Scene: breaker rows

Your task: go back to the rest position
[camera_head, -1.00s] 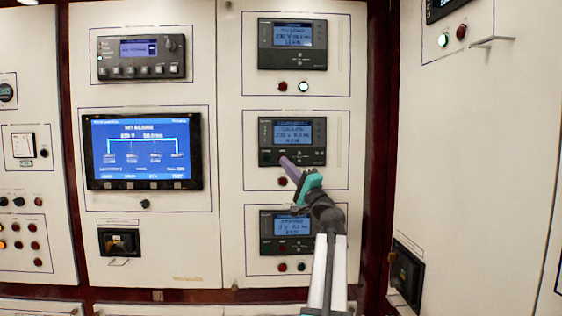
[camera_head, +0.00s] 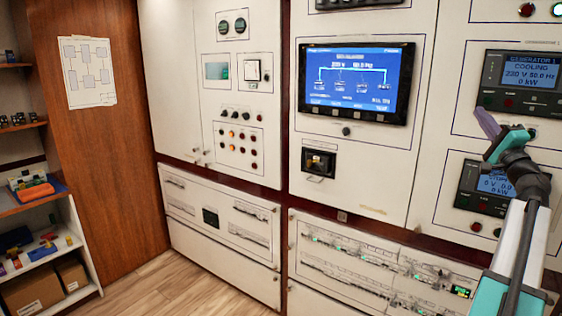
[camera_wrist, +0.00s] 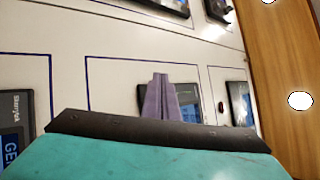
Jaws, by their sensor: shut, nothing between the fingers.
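My gripper (camera_head: 484,122) is at the right of the head view, its purple fingers raised in front of the white panel, left of the upper generator controller (camera_head: 521,82). That controller's screen reads "GENERATOR 1 COOLING". A lower controller (camera_head: 486,187) is partly hidden by my wrist. In the wrist view my purple fingers (camera_wrist: 159,97) are together with nothing between them. They stand out against the white panel and a dark-framed screen behind. I cannot tell the exact gap to the panel.
A blue display (camera_head: 354,82) is left of my arm. Breaker rows (camera_head: 370,262) line the lower cabinets. A shelf (camera_head: 62,205) with small parts and boxes stands at far left beside a wooden wall (camera_head: 122,130). The wood floor (camera_head: 150,287) in front is clear.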

